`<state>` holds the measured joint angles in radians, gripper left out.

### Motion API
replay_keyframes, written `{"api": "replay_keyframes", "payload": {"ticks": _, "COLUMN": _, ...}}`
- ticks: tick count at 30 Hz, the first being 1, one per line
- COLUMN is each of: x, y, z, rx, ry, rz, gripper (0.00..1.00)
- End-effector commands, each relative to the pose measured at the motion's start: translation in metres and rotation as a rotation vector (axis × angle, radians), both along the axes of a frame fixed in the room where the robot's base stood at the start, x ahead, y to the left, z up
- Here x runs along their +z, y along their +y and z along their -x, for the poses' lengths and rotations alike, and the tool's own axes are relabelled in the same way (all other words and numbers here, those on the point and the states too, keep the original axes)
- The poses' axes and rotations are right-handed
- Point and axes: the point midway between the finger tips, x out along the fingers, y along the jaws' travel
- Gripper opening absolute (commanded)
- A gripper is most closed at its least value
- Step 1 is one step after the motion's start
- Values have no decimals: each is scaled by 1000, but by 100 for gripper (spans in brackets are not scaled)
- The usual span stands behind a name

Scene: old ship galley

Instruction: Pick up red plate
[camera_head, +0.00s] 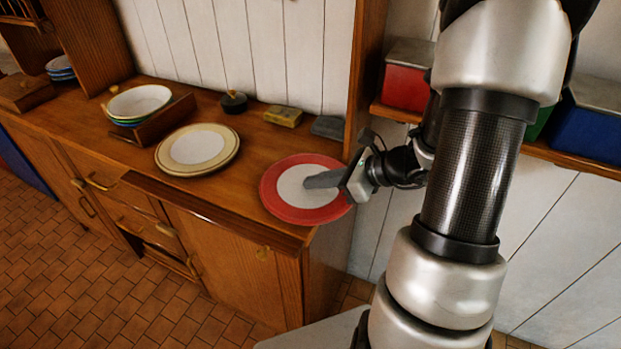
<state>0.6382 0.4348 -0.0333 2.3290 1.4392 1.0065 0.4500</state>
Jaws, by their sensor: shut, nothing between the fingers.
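The red plate (284,206) has a wide red rim and a white centre. It lies at the right end of the wooden counter, close to the front edge. My gripper (308,183) reaches in from the right, with its fingers together over the plate's white centre. Nothing shows between the fingers. I cannot tell whether the fingertips touch the plate. The gripper hides part of the plate's right side.
A cream plate (197,148) lies to the left on the counter (225,187). A wooden tray (165,122) with stacked bowls (139,101) stands farther left. A black pot (233,102), a yellow block (284,116) and a grey block (328,127) sit behind. An upright post (364,60) stands at the right end.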

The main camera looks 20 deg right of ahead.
Motion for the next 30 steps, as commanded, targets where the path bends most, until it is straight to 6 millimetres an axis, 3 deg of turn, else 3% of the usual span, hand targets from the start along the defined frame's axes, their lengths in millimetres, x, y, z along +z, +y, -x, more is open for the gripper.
{"api": "replay_keyframes", "payload": {"ticks": 1, "x": -12, "y": -4, "z": 7, "rx": -9, "ry": 29, "rz": 14, "gripper": 0}}
{"api": "replay_keyframes", "payload": {"ticks": 3, "x": -12, "y": -4, "z": 7, "rx": -9, "ry": 28, "rz": 14, "gripper": 0}}
{"api": "replay_keyframes", "payload": {"ticks": 9, "x": 4, "y": -4, "z": 6, "rx": -8, "ry": 27, "rz": 14, "gripper": 0}}
{"api": "replay_keyframes", "payload": {"ticks": 18, "x": 7, "y": -8, "z": 2, "rx": -3, "ry": 22, "rz": 11, "gripper": 0}}
{"api": "replay_keyframes", "payload": {"ticks": 30, "x": 9, "y": -71, "z": 64, "rx": -7, "ry": 17, "rz": 10, "gripper": 0}}
